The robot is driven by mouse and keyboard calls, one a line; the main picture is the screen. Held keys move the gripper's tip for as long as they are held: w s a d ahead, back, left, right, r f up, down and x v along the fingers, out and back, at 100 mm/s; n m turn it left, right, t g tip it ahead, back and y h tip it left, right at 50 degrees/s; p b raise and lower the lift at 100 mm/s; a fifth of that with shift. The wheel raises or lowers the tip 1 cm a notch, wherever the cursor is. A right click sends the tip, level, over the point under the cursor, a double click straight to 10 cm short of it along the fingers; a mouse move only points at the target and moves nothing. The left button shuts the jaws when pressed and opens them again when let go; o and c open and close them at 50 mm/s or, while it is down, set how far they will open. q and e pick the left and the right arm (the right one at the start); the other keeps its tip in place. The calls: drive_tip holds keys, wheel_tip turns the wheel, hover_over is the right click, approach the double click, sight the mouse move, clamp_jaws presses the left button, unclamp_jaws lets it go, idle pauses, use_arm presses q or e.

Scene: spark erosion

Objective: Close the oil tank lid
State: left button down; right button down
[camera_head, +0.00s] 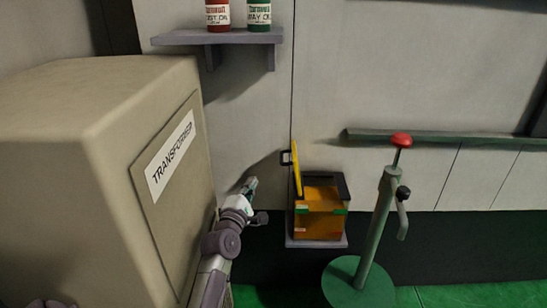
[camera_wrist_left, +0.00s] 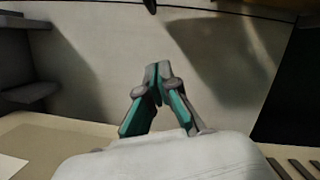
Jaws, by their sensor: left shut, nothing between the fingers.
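The oil tank (camera_head: 319,222) is an orange-yellow box with a dark rim and a green band, standing on a small grey base right of the middle in the head view. Its yellow lid (camera_head: 297,170) stands open, upright at the tank's left side, with a dark handle (camera_head: 287,158) on its outer face. My left gripper (camera_head: 251,184) is left of the lid and apart from it. In the left wrist view its fingers (camera_wrist_left: 157,72) meet at the tips with nothing between them. My right gripper is not in view.
A large beige transformer cabinet (camera_head: 90,130) fills the left, close beside my left arm. A green stand with a red knob (camera_head: 401,140) is right of the tank. A shelf (camera_head: 215,37) with two bottles is on the wall above.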

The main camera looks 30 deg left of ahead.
use_arm(q)
drive_tip(key=w+r+p, duration=0.1)
drive_tip(key=w+r, duration=0.1)
drive_tip(key=w, duration=0.9)
drive_tip(key=shift+d, duration=0.25)
drive_tip(key=shift+r, duration=0.1)
